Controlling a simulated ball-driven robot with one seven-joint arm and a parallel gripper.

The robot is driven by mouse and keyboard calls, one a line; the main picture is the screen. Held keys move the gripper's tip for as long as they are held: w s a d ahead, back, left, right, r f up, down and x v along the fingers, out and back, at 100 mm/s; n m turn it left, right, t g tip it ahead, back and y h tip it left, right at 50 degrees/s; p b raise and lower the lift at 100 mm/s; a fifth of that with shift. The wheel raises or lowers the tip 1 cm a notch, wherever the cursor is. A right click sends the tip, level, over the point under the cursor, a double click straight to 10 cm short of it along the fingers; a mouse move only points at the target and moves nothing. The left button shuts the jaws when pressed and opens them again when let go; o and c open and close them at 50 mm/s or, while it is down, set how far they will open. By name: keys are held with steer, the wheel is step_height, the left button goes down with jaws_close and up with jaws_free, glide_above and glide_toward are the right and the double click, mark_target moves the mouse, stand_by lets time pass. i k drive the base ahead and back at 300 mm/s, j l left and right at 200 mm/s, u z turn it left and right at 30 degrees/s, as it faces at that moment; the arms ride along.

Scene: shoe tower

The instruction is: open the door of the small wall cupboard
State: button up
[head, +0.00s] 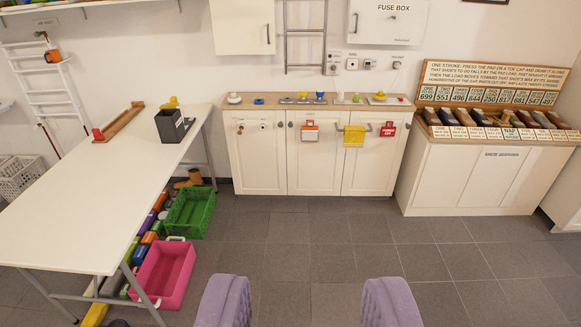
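The small wall cupboard (240,24) is a plain white box on the back wall, cut off by the top edge of the view. Its door looks closed, with a small dark handle (268,33) near the lower right edge. My gripper (307,302) shows as two purple padded fingers at the bottom of the view, wide apart, with only floor between them. It is far in front of the cupboard and not touching anything.
A low white cabinet (258,170) stands below the wall cupboard, its counter holding small items. A white fuse box (385,24) hangs to the right. A white table (85,215) is at left, with green (190,213) and pink (165,275) crates beside it. Middle floor is clear.

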mark_target(240, 27)
steer(key=i, duration=2.55)
steer(key=i+z, duration=0.1)
steer(key=i, duration=0.5)
steer(key=i+j+z, duration=0.1)
steer(key=i, duration=0.5)
steer(key=i+j+z, duration=0.15)
steer(key=i, duration=0.45)
steer(key=i+j+z, duration=0.1)
steer(key=i+j, duration=0.15)
steer(key=i, duration=0.3)
